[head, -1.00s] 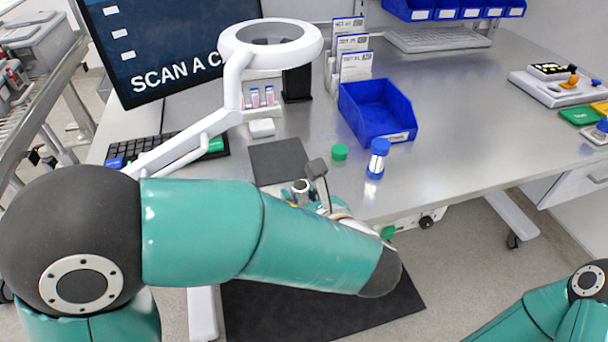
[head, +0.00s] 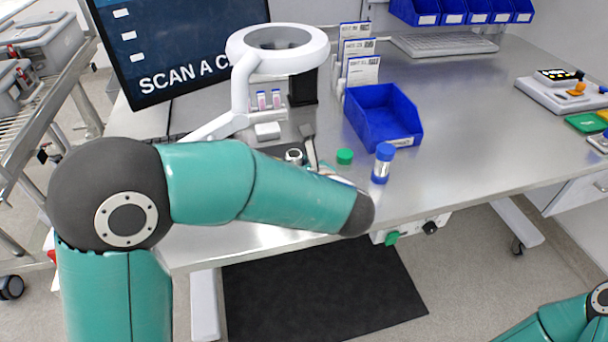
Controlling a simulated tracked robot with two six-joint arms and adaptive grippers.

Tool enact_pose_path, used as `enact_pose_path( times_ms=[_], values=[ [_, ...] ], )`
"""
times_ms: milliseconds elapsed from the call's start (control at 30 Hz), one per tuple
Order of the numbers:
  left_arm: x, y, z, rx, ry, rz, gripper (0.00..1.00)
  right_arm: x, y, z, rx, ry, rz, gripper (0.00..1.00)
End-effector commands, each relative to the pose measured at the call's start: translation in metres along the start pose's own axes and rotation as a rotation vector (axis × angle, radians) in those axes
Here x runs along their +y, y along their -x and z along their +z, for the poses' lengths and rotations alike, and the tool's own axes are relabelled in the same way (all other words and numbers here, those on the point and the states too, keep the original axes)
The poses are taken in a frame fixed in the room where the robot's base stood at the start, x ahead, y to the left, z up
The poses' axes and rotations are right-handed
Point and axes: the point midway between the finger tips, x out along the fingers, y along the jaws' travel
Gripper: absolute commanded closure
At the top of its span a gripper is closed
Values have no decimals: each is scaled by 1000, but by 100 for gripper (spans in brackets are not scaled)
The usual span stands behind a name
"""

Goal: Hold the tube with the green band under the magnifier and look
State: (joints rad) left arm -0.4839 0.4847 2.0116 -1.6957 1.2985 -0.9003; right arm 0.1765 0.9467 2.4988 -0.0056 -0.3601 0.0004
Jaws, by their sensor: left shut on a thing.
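The white ring magnifier (head: 278,50) stands over the left part of the bench on a white arm. My left gripper (head: 302,155) is low over the bench near its front edge, in front of and below the magnifier ring. It is shut on a small round-ended thing (head: 294,156) that looks like the end of a tube; my arm hides most of it, and no green band shows on it. A blue-capped tube (head: 383,163) stands upright further right. My right gripper is out of view.
A blue bin (head: 385,118) stands behind the blue-capped tube, with cards behind it. A monitor (head: 185,50) stands at left.

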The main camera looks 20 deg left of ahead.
Motion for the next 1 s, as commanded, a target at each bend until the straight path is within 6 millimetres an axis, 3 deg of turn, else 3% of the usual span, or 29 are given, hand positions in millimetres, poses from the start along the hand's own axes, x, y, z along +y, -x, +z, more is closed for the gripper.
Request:
enact_pose_path(
  times_ms=[700,1000],
  values=[
    [-12,-79,33,0,1,3,100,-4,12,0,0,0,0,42],
    [-16,-97,40,0,-1,1,100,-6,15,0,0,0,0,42]
  ],
)
